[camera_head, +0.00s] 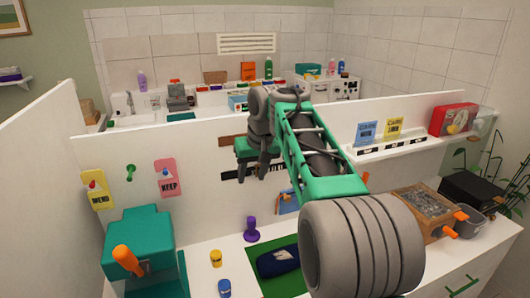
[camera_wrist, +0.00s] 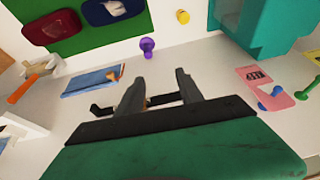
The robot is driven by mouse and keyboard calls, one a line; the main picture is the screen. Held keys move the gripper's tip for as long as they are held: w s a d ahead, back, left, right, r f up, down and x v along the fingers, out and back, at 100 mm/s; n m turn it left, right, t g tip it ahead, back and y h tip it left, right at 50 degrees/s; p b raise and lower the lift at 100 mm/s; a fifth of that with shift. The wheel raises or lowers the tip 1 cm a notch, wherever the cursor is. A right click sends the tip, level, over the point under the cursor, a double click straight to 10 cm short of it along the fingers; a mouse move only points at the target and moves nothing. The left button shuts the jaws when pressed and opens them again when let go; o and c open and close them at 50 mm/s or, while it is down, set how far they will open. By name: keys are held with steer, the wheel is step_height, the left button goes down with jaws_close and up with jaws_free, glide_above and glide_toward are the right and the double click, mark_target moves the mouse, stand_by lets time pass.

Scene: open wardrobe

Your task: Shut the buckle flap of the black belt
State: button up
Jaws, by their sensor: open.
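A black belt (camera_head: 229,176) runs as a dark strip along the white upright panel, partly hidden behind my gripper. In the wrist view a dark piece that looks like the belt (camera_wrist: 97,110) shows left of the fingers and between them, with a small brownish bit beside the left finger. My gripper (camera_head: 252,178) is in front of the belt, fingers apart and empty. In the wrist view my gripper (camera_wrist: 159,78) has a clear gap between its fingertips. I cannot make out the buckle flap or its angle, nor whether a finger touches the belt.
A brown strip (camera_head: 230,141) is above the belt. A purple knobbed object (camera_head: 251,230), a yellow jar (camera_head: 216,258) and a green mat (camera_head: 291,278) with a dark blue item are below. A teal block (camera_head: 137,240) stands left. Pink (camera_head: 165,178) and yellow (camera_head: 99,192) tags hang on the panel.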

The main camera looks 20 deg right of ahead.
steer(key=w+d+r+p, duration=0.2)
steer(key=w+d+r, duration=0.1)
steer(key=w+d, duration=0.5)
steer(key=shift+h, duration=0.3)
steer(key=b+x, duration=0.3)
steer(key=x, duration=0.5)
steer(key=shift+w+d+r+b, duration=0.1)
steer(key=shift+b, duration=0.3)
jaws_close()
